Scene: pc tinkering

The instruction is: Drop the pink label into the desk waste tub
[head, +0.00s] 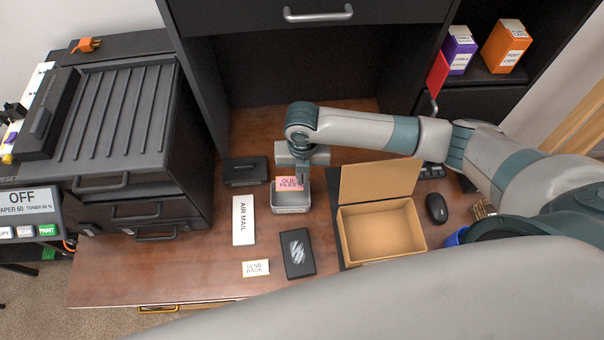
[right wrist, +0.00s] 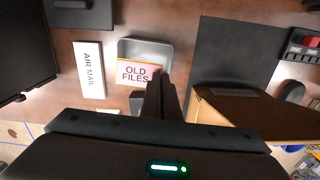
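The pink label (head: 289,184) reads "OLD FILES" and also shows in the right wrist view (right wrist: 136,74). My right gripper (head: 302,178) is shut on the label's right edge; the fingers also show in the right wrist view (right wrist: 163,95). The label is over a small grey open tub (head: 291,209), which looks like the desk waste tub and also shows in the right wrist view (right wrist: 145,46). The label covers part of the tub's opening. Whether the label touches the tub, I cannot tell. My left gripper is not in view.
An AIR MAIL label (head: 243,220), a SEND BACK label (head: 256,268) and a dark box (head: 297,253) lie around the tub. An open cardboard box (head: 364,206) stands to its right, with a mouse (head: 437,208) beyond. A black printer (head: 121,125) stands left.

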